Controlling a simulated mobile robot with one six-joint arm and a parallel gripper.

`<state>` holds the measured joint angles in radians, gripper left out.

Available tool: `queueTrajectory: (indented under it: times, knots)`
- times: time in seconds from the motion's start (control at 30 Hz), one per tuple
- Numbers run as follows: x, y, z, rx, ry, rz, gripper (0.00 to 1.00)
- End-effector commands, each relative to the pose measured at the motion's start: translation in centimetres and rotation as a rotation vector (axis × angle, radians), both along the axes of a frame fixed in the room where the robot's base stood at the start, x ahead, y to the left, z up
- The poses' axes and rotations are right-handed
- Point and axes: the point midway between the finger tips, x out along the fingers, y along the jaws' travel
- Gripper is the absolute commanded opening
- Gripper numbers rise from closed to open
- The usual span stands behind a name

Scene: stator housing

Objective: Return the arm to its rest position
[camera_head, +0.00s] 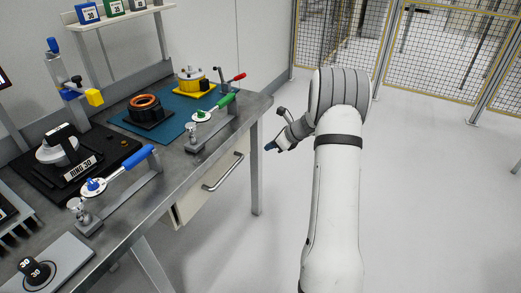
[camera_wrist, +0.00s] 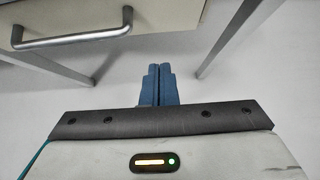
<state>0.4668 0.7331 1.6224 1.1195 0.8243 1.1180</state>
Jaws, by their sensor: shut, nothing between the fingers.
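My gripper (camera_head: 271,146) is to the right of the workbench, below the level of its top and close to a table leg. In the wrist view its two blue fingers (camera_wrist: 158,85) are together and hold nothing. The white arm rises from the bottom of the head view and bends at a grey ribbed joint, with the wrist turned left toward the bench. In the wrist view a drawer handle (camera_wrist: 72,36) and bench legs lie beyond the fingers.
The workbench (camera_head: 160,185) carries a black ring part (camera_head: 146,112), a yellow fixture (camera_head: 190,80), a "RING 30" stand (camera_head: 65,155), and blue and green handled clamps. A drawer (camera_head: 212,185) is under the bench. Mesh fencing (camera_head: 440,50) stands behind. Floor to the right is clear.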

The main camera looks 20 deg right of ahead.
Motion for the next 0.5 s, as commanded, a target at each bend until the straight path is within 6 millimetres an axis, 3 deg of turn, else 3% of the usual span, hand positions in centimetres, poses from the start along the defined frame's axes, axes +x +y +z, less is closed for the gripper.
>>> queueTrajectory:
  times: [0.2,0.5]
  knots:
    - [-1.4,-1.3,1.9,0.000,0.000,0.000,0.00]
    - [-1.6,-1.4,2.2,0.001,0.000,0.001,0.00]
